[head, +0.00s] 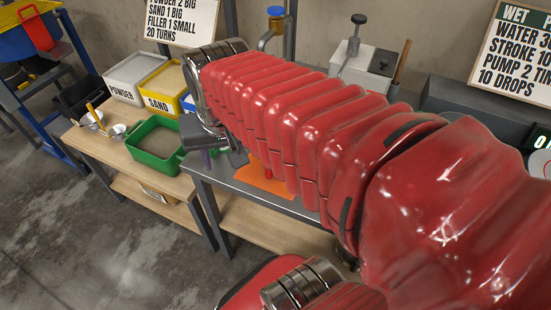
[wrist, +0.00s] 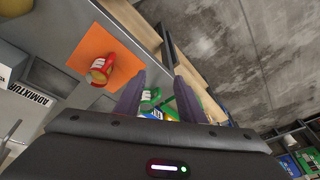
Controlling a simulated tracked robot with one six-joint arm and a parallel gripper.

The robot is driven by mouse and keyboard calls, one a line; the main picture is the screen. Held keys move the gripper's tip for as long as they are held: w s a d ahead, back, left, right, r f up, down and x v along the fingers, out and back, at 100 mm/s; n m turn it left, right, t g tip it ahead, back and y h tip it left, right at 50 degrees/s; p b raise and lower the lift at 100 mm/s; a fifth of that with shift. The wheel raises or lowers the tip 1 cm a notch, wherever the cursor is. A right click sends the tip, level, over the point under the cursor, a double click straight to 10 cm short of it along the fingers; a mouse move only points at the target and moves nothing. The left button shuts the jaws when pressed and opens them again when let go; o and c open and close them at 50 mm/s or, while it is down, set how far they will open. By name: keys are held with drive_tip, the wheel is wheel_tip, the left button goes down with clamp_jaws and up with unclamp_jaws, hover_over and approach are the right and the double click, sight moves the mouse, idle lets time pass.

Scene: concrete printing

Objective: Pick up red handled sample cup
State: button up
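The red handled cup (wrist: 101,68) lies on an orange mat (wrist: 88,45) in the upper left of the wrist view. In the head view my arm covers most of it, and a small red part (head: 268,173) shows above the orange mat (head: 262,184). My gripper (wrist: 157,98) is open, its two dark purple fingers apart with nothing held between them. The cup is left of the fingers in the wrist view, apart from them. In the head view my gripper (head: 209,158) is over the left end of the grey bench.
A green tub (head: 157,143), a powder bin (head: 133,77) and a sand bin (head: 166,90) stand on the wooden table at left. A steel pump unit (head: 357,65) stands behind my arm. A green object (wrist: 150,96) shows beyond the fingers.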

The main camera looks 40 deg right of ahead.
sight(268, 171)
drive_tip(key=d+f+m+g, duration=0.3)
drive_tip(key=d+m, duration=0.6)
drive_tip(key=d, duration=0.4)
drive_tip(key=shift+d+f+m+y, duration=0.2)
drive_tip(key=shift+f+m+y, duration=0.15)
drive_tip(key=shift+m+y, duration=0.05)
drive_tip(key=shift+w+f, duration=0.1)
drive_tip(key=shift+f, duration=4.2)
drive_tip(key=shift+f, duration=2.6)
clamp_jaws()
